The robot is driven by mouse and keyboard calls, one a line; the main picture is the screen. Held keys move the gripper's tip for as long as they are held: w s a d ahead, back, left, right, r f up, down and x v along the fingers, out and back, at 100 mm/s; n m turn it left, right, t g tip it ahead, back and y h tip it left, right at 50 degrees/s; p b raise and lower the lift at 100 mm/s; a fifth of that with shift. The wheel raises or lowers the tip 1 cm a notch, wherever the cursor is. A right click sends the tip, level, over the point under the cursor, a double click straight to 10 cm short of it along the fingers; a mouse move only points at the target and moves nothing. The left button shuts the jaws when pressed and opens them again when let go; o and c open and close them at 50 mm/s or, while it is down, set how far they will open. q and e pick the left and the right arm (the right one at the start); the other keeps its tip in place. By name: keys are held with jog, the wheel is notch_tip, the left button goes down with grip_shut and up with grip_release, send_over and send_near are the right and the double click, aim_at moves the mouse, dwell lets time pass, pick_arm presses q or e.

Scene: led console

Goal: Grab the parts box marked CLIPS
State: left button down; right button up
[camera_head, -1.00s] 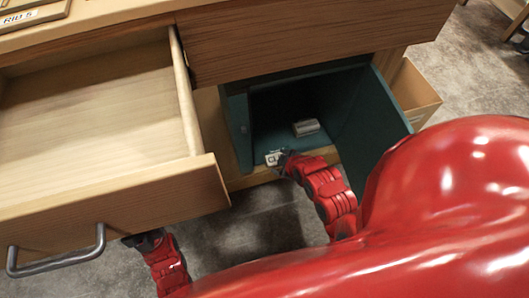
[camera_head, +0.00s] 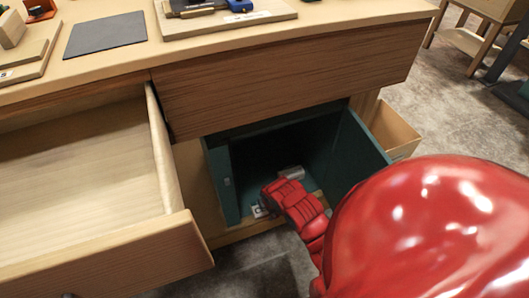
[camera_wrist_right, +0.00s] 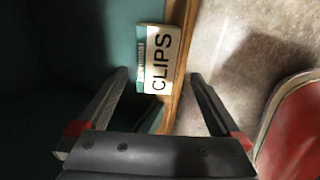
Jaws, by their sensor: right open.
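In the right wrist view a white label reading CLIPS (camera_wrist_right: 158,62) lies at the wooden front edge of the cabinet, with a green patterned strip beside it. I cannot tell how deep the thing under the label is. My left gripper is not in view.
The teal cabinet (camera_head: 222,180) is open, its door (camera_head: 362,150) on the right. An open, empty wooden drawer (camera_head: 85,185) juts out at left. A closed drawer front (camera_head: 290,78) is above the cabinet. An open wooden bin (camera_head: 393,132) stands behind the door.

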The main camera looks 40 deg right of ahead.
jog(key=b+x, duration=0.1)
jog(key=x, duration=0.1)
jog(key=b+x, duration=0.2)
jog(key=x, duration=0.1)
jog(key=shift+w+f, duration=0.2)
jog(key=shift+w, duration=0.25)
jog(key=shift+r, duration=0.1)
jog(key=c, duration=1.5)
